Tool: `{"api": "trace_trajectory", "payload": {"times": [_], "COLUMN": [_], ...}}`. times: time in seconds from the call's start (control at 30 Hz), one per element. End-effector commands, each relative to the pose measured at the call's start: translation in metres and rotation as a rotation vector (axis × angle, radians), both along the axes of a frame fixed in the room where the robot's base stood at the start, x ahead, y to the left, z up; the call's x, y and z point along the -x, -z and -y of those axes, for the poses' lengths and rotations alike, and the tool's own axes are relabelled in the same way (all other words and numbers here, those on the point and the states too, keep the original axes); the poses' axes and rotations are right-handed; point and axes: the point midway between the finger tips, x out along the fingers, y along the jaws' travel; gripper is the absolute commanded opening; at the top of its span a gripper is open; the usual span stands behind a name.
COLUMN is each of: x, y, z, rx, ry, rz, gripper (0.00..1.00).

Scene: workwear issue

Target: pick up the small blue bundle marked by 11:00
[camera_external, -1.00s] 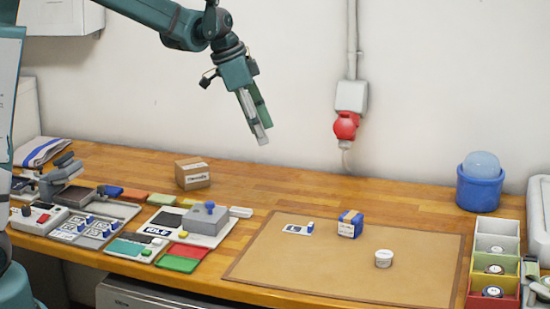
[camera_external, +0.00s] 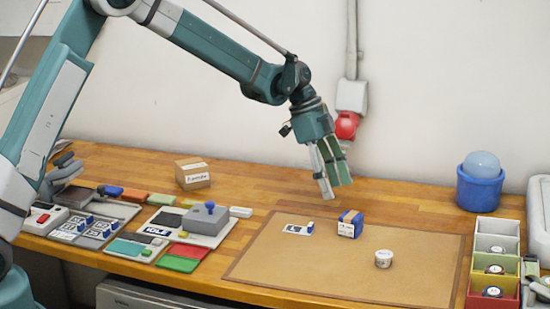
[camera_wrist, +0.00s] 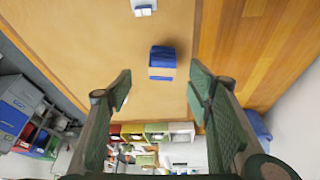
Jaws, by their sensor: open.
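The small blue bundle (camera_external: 350,224) with a pale band or label sits on the brown mat (camera_external: 330,268), near its back edge. In the wrist view the blue bundle (camera_wrist: 162,62) lies ahead of my fingers, a little above the middle of the picture. My gripper (camera_external: 328,180) is open and empty, above the bench, up and slightly left of the bundle, not touching it. In the wrist view the two green fingers of my gripper (camera_wrist: 158,90) stand apart, with the bundle showing between and beyond them. Any writing on the bundle is too small to read.
A white card with a small blue-topped item (camera_external: 299,229) lies left of the bundle. A white tub (camera_external: 383,258) stands to its front right. Coloured bins (camera_external: 494,262) and a blue bucket (camera_external: 480,188) are at right. A cardboard box (camera_external: 192,174) and control panels stand at left.

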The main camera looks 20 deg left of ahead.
Motion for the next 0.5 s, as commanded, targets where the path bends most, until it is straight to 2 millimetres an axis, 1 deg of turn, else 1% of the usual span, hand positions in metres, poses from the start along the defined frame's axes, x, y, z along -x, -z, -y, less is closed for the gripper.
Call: {"api": "trace_trajectory", "payload": {"times": [0.03, 0.2, 0.3, 0.5], "x": [-0.001, -0.003, -0.003, -0.003], "y": [0.008, 0.023, 0.027, 0.027], "z": [0.008, 0.022, 0.025, 0.025], "rx": [0.003, 0.008, 0.008, 0.009], "ry": [0.020, 0.061, 0.071, 0.073], "rz": [-0.001, -0.003, -0.004, -0.004], "gripper": [0.51, 0.51, 0.51, 0.51]}}
